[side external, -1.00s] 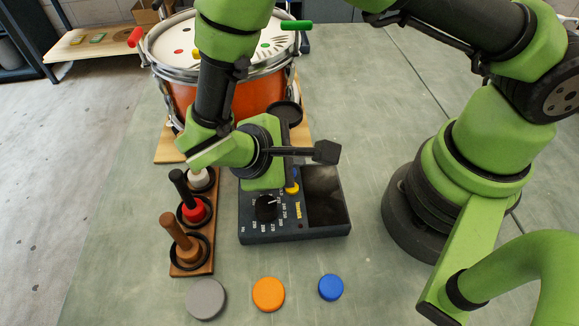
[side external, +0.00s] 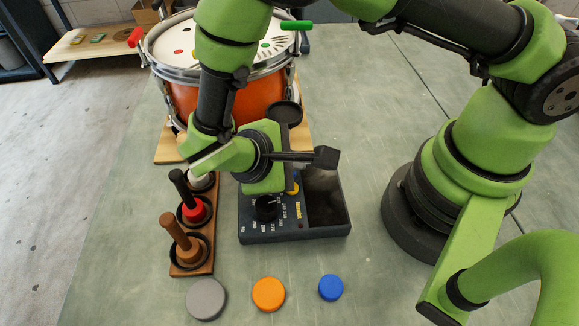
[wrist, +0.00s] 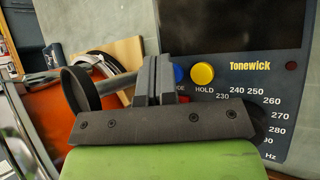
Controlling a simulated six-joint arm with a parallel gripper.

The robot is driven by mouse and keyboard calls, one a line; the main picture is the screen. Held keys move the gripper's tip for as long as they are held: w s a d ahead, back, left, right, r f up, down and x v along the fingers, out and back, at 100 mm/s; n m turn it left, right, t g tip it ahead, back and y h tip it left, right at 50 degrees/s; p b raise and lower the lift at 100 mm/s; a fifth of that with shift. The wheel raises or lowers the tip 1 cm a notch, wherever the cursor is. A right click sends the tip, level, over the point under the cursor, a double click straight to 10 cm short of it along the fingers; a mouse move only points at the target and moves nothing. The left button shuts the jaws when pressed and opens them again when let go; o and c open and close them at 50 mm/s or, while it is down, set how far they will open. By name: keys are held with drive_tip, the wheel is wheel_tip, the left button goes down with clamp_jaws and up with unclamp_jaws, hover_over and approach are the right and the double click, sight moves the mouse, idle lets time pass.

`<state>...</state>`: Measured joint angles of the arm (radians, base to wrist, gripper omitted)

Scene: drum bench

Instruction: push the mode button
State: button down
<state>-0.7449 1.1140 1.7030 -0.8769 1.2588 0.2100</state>
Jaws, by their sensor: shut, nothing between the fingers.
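The dark tester box (side external: 290,232), marked Tonewick, lies on the bench and also fills the right of the wrist view (wrist: 240,55). Its yellow button (wrist: 202,74) is labelled HOLD. My gripper (wrist: 154,65) is shut and empty, over the box's button row. Whether it touches a button cannot be told. In the side view my wrist hides the fingertips.
A drum (side external: 240,98) stands behind the box. A wooden peg rack (side external: 192,262) with rings is close on the left. Grey (side external: 206,299), orange (side external: 269,294) and blue (side external: 331,287) discs lie in front. The bench right of the box is clear up to my base.

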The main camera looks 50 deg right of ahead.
idle(0.6)
drive_tip(key=shift+r, duration=0.5)
drive_tip(key=shift+r, duration=3)
